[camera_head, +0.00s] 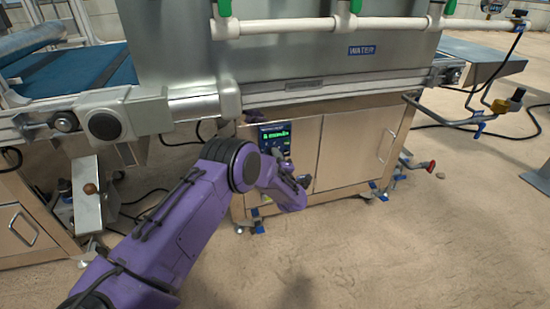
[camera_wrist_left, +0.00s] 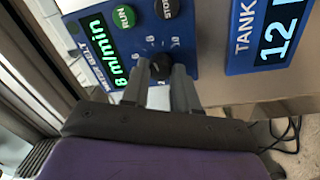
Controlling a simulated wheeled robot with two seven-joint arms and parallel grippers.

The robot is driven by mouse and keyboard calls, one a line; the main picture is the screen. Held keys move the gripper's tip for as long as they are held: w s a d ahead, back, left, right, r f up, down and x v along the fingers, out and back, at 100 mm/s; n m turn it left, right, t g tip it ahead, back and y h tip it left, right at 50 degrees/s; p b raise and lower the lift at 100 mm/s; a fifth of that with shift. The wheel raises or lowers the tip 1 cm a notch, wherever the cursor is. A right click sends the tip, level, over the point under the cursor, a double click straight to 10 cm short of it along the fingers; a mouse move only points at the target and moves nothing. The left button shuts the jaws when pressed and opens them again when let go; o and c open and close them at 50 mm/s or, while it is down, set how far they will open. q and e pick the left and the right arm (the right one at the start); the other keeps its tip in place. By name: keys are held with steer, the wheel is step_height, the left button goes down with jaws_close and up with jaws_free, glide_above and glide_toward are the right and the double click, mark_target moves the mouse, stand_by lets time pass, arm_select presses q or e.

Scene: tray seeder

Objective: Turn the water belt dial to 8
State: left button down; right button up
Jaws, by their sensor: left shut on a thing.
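The water belt panel (camera_wrist_left: 113,50) is blue, with a green display (camera_wrist_left: 100,48) that reads 8 m/min, a green RUN button (camera_wrist_left: 123,17) and a dark STOP button (camera_wrist_left: 165,8). The black dial (camera_wrist_left: 160,66) sits below the buttons with white scale marks around it. My left gripper (camera_wrist_left: 160,80) is shut on the dial, one finger on each side; the fingers hide part of the scale. In the head view the panel (camera_head: 275,137) is on the cabinet front, and my purple left arm (camera_head: 205,205) reaches it, covering the lower part. My right gripper is not in view.
A second blue panel marked TANK (camera_wrist_left: 245,35), with a display showing 12, is beside the dial panel. The steel cabinet doors (camera_head: 350,150) are shut. The floor (camera_head: 400,250) in front is clear.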

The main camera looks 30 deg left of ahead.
arm_select(q)
steer(key=shift+a, duration=0.1)
stand_by(0.4)
steer(key=c, duration=0.9)
jaws_free()
steer(key=shift+o, duration=0.2)
steer(key=p+v, duration=0.2)
steer(key=v, duration=0.8)
steer(key=shift+s+d+p, duration=0.25)
steer(key=shift+p, duration=0.05)
steer(key=shift+w+m, duration=0.1)
steer(key=shift+m, duration=0.2)
